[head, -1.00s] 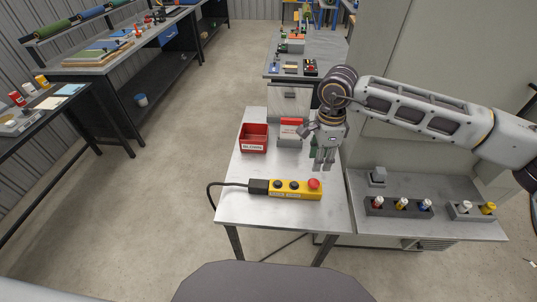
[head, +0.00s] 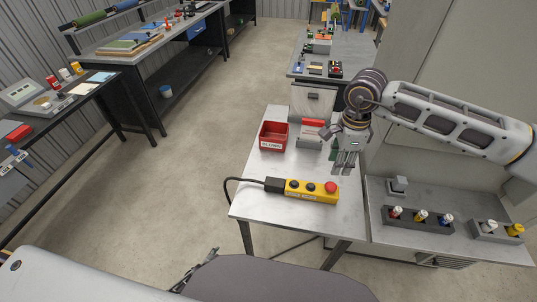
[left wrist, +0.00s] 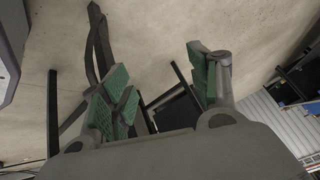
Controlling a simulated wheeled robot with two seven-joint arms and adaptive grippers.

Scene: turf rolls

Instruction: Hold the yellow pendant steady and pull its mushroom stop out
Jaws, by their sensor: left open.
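The yellow pendant (head: 312,196) lies flat on the near part of the grey table, its long side running left to right. Its red mushroom stop (head: 331,187) is at the right end, with two dark buttons to its left. A black cable leaves the left end. My right gripper (head: 345,170) points down just above and behind the red stop, apart from it; its finger gap is unclear. My left gripper (head: 197,270) shows in part at the lower left, off the table. In the left wrist view, my left gripper (left wrist: 165,95) is open and empty, with green pads.
A red bin (head: 273,136) and a grey block with a red top (head: 312,132) stand behind the pendant. A lower bench on the right holds a dark block (head: 418,220) with coloured knobs. The table (head: 265,195) is bare around the pendant. Floor is open to the left.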

